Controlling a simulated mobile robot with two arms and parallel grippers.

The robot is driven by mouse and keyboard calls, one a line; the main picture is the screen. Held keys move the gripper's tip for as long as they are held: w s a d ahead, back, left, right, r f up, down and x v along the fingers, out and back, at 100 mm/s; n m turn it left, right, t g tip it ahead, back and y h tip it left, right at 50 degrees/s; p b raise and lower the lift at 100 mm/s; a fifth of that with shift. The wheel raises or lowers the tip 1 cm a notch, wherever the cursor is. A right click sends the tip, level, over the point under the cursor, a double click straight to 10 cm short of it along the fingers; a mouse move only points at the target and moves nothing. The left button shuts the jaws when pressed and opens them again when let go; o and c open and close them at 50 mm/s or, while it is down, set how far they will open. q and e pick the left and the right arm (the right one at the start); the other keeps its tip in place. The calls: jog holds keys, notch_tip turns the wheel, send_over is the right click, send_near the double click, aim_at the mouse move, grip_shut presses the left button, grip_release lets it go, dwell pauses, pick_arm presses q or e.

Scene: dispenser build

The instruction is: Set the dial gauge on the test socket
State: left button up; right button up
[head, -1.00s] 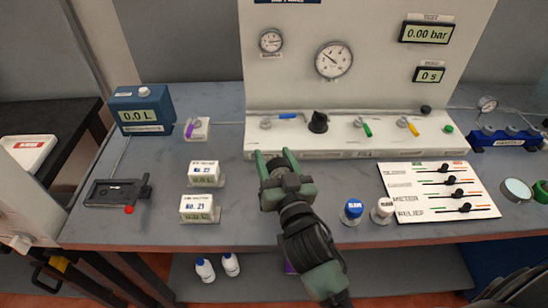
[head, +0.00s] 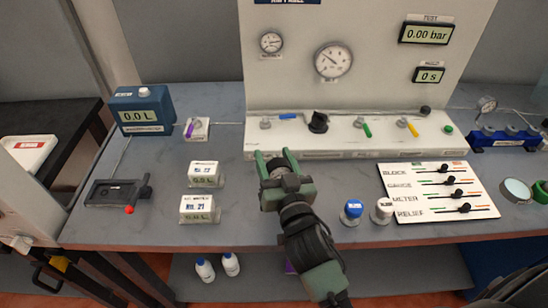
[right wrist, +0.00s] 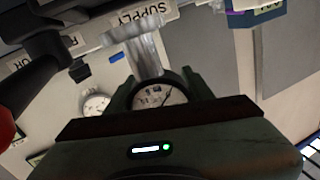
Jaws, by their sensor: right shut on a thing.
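My right gripper (head: 276,160) is over the front of the bench, just in front of the white panel's base. In the right wrist view, the dial gauge (right wrist: 160,97), a round white face with a dark rim, sits between the green fingers, and the gripper is shut on it. A silver fitting (right wrist: 146,52) shows just beyond the gauge, near a SUPPLY label; I cannot tell whether they touch. The head view does not show the gauge clearly in the jaws. I cannot tell which fitting is the test socket. My left gripper is not in view.
The white panel (head: 290,80) carries two gauges and displays; its base (head: 345,142) has coloured levers and a black knob. A slider board (head: 440,190) and two capped bottles (head: 352,211) are on the right. White boxes (head: 200,209) stand left. A blue manifold (head: 502,138) is far right.

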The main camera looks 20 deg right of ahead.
jog(key=shift+f+b, duration=0.65)
jog(key=shift+f, duration=0.1)
jog(key=o, duration=1.3)
jog(key=shift+s, duration=0.1)
jog(key=shift+s, duration=2.5)
jog(key=shift+s+a+f+b, duration=0.15)
jog(key=shift+s+b, duration=0.35)
jog(key=shift+s, duration=1.9)
jog(key=shift+s+a, duration=0.1)
jog(key=shift+s, duration=0.5)
jog(key=shift+w, duration=0.1)
